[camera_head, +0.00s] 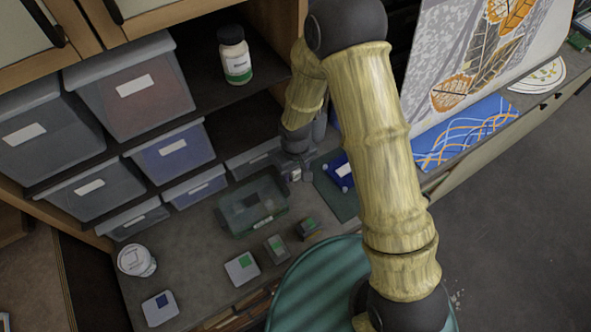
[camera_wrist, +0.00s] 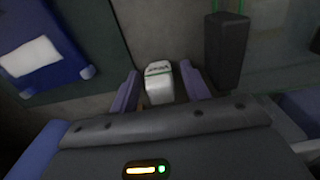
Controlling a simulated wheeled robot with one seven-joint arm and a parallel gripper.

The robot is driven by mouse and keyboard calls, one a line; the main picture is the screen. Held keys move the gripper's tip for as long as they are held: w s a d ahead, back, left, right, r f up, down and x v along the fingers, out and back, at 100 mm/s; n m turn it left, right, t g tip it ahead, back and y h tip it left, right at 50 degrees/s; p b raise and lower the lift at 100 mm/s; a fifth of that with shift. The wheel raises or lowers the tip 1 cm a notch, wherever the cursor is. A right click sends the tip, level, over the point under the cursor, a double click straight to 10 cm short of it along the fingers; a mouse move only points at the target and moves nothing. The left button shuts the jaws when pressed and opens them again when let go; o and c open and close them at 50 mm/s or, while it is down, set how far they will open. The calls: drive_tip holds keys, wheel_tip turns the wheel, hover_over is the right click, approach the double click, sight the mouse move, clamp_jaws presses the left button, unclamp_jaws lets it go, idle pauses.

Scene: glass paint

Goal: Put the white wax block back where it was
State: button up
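A small white block (camera_wrist: 158,85) with a dark-lettered label on top stands between the fingertips of my gripper (camera_wrist: 160,88) in the wrist view. It looks like the white wax block. Narrow gaps show between it and both fingers, so my gripper looks open around it. In the head view my gripper (camera_head: 295,178) is low over the grey worktop, near the back by the shelf. A small pale patch of the block (camera_head: 296,175) shows there. The block's lower part is hard to make out.
A blue object (camera_head: 341,172) lies on a green mat (camera_head: 338,199) to the right. A clear-walled box (camera_head: 240,228) stands to the left. Small boxes, one white and green (camera_head: 242,268), stand in front. A white jar (camera_head: 136,260) is at the left. Drawers line the back.

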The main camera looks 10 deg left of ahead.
drive_tip(key=shift+r, duration=0.1)
wheel_tip(320, 180, up, 12)
drive_tip(key=b, duration=0.3)
idle(0.5)
idle(0.6)
drive_tip(key=s+d+r+m+t, duration=0.1)
drive_tip(key=s+d+r+m, duration=0.1)
drive_tip(key=d, duration=0.8)
drive_tip(key=s+d+r+m+t, duration=0.1)
drive_tip(key=s+d+r+m, duration=0.2)
drive_tip(key=d, duration=0.7)
drive_tip(key=shift+s+m+t, duration=0.3)
drive_tip(key=shift+s+m, duration=0.5)
drive_tip(key=shift+m, duration=0.4)
drive_tip(key=shift+s+b+x, duration=0.25)
drive_tip(key=shift+b+x, duration=0.8)
drive_tip(key=shift+b, duration=0.2)
